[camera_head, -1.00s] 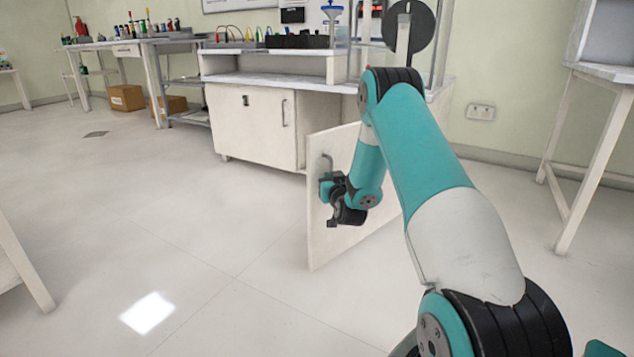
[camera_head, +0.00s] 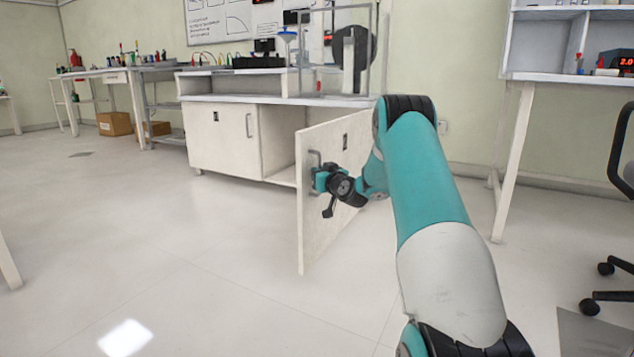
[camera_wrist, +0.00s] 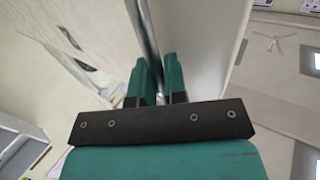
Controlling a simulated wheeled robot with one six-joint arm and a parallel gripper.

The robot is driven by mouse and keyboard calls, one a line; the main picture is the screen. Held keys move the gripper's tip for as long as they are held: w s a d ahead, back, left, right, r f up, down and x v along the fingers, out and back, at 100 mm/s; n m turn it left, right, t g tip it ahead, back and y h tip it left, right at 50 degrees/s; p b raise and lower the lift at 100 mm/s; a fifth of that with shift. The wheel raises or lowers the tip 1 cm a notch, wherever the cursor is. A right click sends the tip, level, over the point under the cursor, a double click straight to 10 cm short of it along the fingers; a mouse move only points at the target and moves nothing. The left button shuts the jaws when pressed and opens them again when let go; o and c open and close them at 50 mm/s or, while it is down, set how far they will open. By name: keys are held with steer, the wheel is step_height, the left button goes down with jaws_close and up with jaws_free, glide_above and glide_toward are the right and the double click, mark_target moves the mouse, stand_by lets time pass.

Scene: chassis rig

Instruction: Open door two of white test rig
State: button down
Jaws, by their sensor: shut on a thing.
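The white test rig (camera_head: 222,136) stands against the back wall with its left door shut. In the wrist view, the two teal fingers (camera_wrist: 160,80) are close together on the metal handle bar (camera_wrist: 148,32), next to the pale door panel. The exact contact is partly hidden by the fingers.
A white table (camera_head: 514,150) stands to the right, with a black office chair (camera_head: 620,270) near it. Another bench (camera_head: 112,72) and cardboard boxes (camera_head: 115,124) are at the back left. The floor left of the door is clear.

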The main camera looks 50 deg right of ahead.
steer(key=shift+s+d, duration=0.45)
steer(key=shift+s, duration=0.2)
steer(key=c, duration=1.2)
jaws_free()
steer(key=shift+w+a, duration=0.1)
steer(key=shift+a, duration=0.05)
steer(key=p+v, duration=0.1)
steer(key=v, duration=1.6)
steer(key=shift+s, duration=0.2)
